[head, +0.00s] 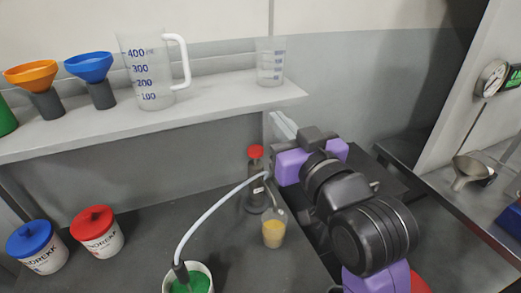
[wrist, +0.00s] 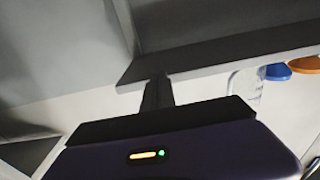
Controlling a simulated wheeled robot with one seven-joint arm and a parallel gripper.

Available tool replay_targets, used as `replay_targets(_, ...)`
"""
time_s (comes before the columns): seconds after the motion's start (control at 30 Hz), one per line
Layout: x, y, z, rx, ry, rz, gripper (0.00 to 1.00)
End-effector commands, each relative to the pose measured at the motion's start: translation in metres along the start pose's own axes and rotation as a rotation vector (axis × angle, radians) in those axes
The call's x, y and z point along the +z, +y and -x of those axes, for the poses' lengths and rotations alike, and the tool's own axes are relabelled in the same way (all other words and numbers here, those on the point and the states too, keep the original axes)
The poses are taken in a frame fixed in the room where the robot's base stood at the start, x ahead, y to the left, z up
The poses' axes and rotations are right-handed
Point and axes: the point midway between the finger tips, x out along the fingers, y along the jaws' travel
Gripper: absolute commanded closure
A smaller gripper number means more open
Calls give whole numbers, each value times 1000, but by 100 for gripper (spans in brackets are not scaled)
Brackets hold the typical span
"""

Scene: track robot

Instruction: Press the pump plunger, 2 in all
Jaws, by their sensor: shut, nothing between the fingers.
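The pump (head: 258,190) is a dark upright cylinder on the counter, with a red plunger knob (head: 255,152) on top. A pale hose (head: 212,212) runs from it to a white tub of green liquid (head: 205,272). A small clear cup with yellow contents (head: 273,232) stands beside the pump's front. My gripper (head: 283,122) is shut and empty, up and to the right of the knob in the picture, clear of it. Its closed fingers also show in the wrist view (wrist: 157,92). The pump is not visible in the wrist view.
A shelf (head: 200,112) holds a large measuring jug (head: 150,80), a small beaker (head: 270,65) and funnels (head: 90,68); its right end is close to my gripper. Blue-lidded (head: 38,250) and red-lidded (head: 98,235) tubs stand left. A side bench (head: 465,205) stands right.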

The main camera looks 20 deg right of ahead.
Motion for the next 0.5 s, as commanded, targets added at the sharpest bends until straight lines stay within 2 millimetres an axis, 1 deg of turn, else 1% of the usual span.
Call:
replay_targets(0.07, 6, 0, -4, -2, -61, 1, 100)
replay_targets(0.2, 37, -1, -1, -3, -187, 1, 100)
replay_targets(0.3, 51, -1, 2, -3, -245, 1, 100)
replay_targets(0.4, 57, -1, 4, -3, -273, 1, 100)
replay_targets(0.5, 59, -1, 4, -3, -281, 1, 100)
